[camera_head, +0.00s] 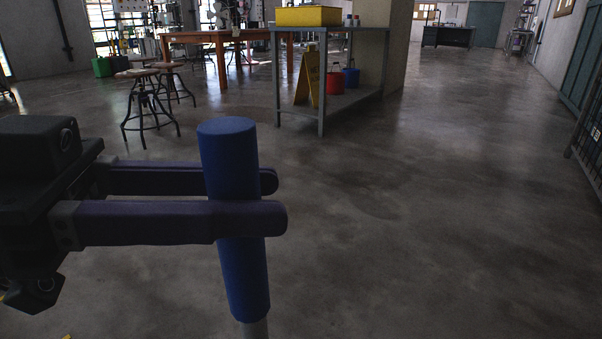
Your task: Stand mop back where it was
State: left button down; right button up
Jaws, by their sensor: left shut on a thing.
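The mop shows only as its upper end: a thick blue grip (244,280) with a short piece of grey shaft (255,329) below it. It stands nearly upright with a slight tilt, its top leaning left. My left gripper (240,203) comes in from the left and is shut on the blue grip, one dark purple finger in front and one behind. The rest of the shaft and the mop head are below the frame. My right gripper is not in view.
A grey metal shelf unit (322,118) stands ahead with a yellow bin (308,16) on top and a yellow floor sign (307,78) and red bucket (335,82) below. Stools (146,98) and a wooden table (215,38) stand left. Concrete floor (430,210) is clear at centre right.

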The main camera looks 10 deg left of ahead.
pick_arm(q)
jog(key=shift+f, duration=0.6)
jog(key=c, duration=0.6)
grip_release()
jog(key=shift+o, duration=0.7)
jog(key=shift+f, duration=0.1)
